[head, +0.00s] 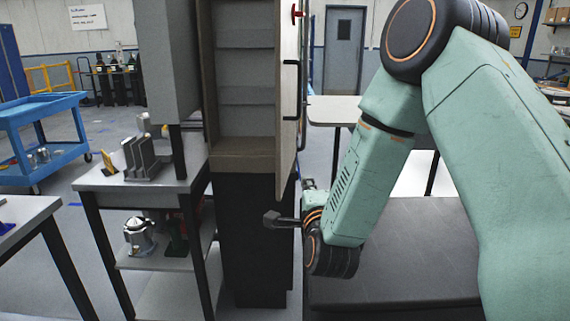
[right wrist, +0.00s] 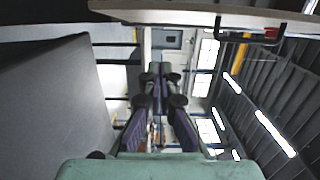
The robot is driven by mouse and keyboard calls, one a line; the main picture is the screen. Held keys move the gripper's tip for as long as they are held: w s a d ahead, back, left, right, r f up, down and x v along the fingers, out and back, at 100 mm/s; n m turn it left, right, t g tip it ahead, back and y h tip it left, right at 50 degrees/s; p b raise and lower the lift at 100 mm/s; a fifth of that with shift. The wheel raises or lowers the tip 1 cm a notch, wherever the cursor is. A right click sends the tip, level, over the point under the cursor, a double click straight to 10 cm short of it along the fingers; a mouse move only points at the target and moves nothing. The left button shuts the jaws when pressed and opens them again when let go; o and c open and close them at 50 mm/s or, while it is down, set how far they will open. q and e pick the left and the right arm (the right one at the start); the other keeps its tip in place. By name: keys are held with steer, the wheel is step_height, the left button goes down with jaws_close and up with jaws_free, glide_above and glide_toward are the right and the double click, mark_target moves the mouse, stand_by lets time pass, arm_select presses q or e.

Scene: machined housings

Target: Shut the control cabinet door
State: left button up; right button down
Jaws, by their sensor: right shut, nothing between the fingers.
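The control cabinet (head: 245,120) stands upright in the middle of the head view, its shelved inside exposed. Its pale door (head: 287,150) stands open on the right side, seen nearly edge-on, with a black handle (head: 285,90). In the right wrist view the door (right wrist: 190,14) crosses the top, with a black handle (right wrist: 248,38) at upper right. My right gripper (head: 270,218) is shut and empty, just below the door's lower end in the head view and in front of the dark cabinet base. Its fingers show in the right wrist view (right wrist: 160,75). Contact with the door cannot be told. My left gripper is out of view.
A grey side table (head: 95,182) with metal parts stands left of the cabinet. A blue cart (head: 40,118) is farther left. A dark flat surface (head: 400,260) lies under my right arm, and a pale table (head: 335,108) stands behind the door.

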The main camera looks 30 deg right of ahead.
steer(key=w+d, duration=0.1)
steer(key=w, duration=0.9)
steer(key=shift+w+d+r, duration=0.2)
steer(key=shift+w+d, duration=0.1)
steer(key=shift+w, duration=0.05)
